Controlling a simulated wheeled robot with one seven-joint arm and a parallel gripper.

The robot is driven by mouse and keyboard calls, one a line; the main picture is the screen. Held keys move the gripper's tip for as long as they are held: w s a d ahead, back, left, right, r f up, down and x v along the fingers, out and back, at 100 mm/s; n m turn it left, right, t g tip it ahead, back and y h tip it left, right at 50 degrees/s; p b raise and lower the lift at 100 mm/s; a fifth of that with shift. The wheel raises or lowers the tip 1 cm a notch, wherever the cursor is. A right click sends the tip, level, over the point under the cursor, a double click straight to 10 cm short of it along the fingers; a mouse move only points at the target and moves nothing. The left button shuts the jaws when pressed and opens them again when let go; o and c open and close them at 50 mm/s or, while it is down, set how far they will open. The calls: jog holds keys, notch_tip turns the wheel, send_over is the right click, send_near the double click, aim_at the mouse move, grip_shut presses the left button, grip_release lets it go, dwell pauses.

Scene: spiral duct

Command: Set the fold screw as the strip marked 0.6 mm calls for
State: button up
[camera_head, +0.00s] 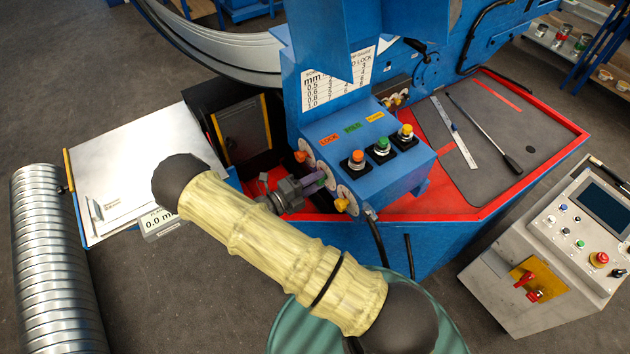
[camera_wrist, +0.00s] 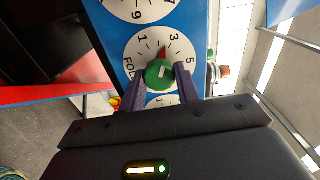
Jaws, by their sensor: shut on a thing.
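The fold screw is a green knob (camera_wrist: 158,73) on a white dial (camera_wrist: 182,47) lettered FOL..., with 1, 3 and 5 readable. Its red pointer points up between 1 and 3. My gripper (camera_wrist: 160,78) is shut on the green knob, one finger on each side; in the head view my gripper (camera_head: 322,181) reaches the side of the blue control box. A white settings chart (camera_head: 340,85) headed mm and LOCK lists rows 0.5, 0.6, 0.8 and 1.0; its other figures are too small to read. A strip (camera_head: 108,204) with a small, unreadable label lies on the left table.
An orange knob (camera_head: 300,157) and a yellow knob (camera_head: 342,205) flank the gripped one. Push buttons (camera_head: 382,145) top the blue box. A gauge (camera_head: 160,221) reading 0.0 mm sits by the left table (camera_head: 150,135). A control console (camera_head: 560,250) stands at right.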

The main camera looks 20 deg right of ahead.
jog(key=shift+n, duration=1.5)
jog(key=o, duration=1)
jog(key=shift+a, duration=0.15)
jog(key=b+v, duration=0.6)
jog(key=v, duration=1.1)
jog(key=shift+a+b, duration=0.1)
jog(key=shift+b, duration=0.2)
jog(key=shift+r, duration=0.1)
